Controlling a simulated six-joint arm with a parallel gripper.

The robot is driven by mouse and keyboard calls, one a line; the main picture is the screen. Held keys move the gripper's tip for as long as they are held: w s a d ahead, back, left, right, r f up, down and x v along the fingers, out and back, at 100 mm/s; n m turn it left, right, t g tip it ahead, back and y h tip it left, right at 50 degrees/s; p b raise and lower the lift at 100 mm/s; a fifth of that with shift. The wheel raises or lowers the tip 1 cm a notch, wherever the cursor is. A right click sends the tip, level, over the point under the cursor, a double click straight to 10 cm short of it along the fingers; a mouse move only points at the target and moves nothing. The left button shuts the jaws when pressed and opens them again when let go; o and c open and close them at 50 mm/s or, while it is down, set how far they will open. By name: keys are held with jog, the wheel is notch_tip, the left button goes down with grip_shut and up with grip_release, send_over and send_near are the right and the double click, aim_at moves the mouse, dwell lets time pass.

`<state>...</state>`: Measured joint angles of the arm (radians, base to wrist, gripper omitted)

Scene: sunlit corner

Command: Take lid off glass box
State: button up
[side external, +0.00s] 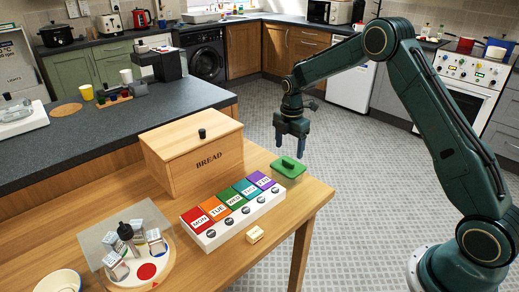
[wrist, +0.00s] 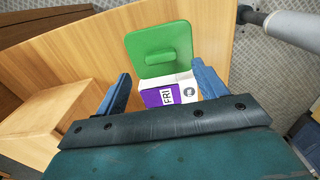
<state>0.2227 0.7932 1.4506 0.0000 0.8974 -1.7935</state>
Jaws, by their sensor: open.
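A green square lid (side external: 288,167) with a raised bar handle lies level at the table's right edge, behind the pill organiser. It also shows in the wrist view as a green square (wrist: 160,45) beyond the fingertips. I cannot tell whether a glass box is under it. A clear glass-like container (side external: 14,112) sits on a white board at the far left counter; its black knob shows. My gripper (side external: 290,147) points down above the lid, apart from it. Its two blue fingers (wrist: 162,72) are spread and nothing is between them.
A wooden bread box (side external: 195,155) stands to the left. A round tray with small containers is at the front left. Open floor lies beyond the table's right edge.

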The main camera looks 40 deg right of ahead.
aim_at(288, 161)
jog(key=shift+f, duration=0.1)
jog(key=shift+f, duration=2.55)
jog(key=c, duration=1.1)
